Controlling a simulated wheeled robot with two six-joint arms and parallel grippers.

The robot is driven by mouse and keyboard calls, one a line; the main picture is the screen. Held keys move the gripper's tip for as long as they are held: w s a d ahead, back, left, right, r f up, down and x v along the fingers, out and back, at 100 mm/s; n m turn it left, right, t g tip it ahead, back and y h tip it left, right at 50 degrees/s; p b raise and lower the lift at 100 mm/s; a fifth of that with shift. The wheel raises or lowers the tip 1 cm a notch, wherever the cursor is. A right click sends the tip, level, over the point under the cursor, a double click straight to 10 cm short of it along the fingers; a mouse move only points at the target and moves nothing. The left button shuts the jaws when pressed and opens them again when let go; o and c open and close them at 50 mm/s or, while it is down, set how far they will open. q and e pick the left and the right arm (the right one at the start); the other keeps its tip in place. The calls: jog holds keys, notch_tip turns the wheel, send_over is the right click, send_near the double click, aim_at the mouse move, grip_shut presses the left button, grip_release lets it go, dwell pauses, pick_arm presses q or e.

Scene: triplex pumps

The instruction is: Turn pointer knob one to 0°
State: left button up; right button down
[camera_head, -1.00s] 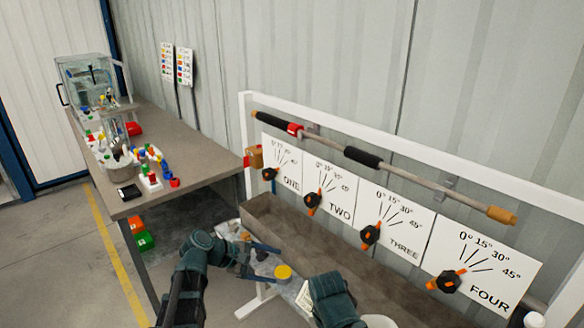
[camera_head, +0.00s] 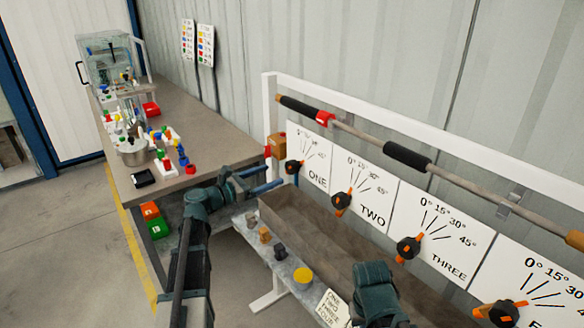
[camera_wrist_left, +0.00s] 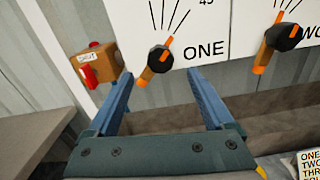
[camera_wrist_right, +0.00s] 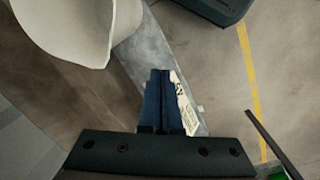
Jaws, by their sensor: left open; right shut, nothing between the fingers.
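Pointer knob one (camera_head: 293,167) is a black knob with an orange pointer, below the angle scale on the white panel marked ONE (camera_head: 313,150). In the left wrist view the knob (camera_wrist_left: 160,58) lies ahead, between the fingertips' directions, its orange bar tilted to the upper right. My left gripper (camera_head: 272,175) is open and empty, close to the knob but apart from it. Its two blue fingers (camera_wrist_left: 167,95) point toward the panel. My right gripper (camera_wrist_right: 159,75) is shut and empty, pointing down over the floor and a grey shelf.
Knobs two (camera_head: 341,202), three (camera_head: 408,247) and four (camera_head: 502,313) sit along the panels to the right. A brown box with a red handle (camera_wrist_left: 97,65) hangs left of knob one. A trough (camera_head: 330,250) runs below. A cluttered workbench (camera_head: 215,150) stands left.

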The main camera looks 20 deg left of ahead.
aim_at(289, 168)
pick_arm(q)
jog(key=x, duration=0.9)
grip_shut()
dwell(0.4)
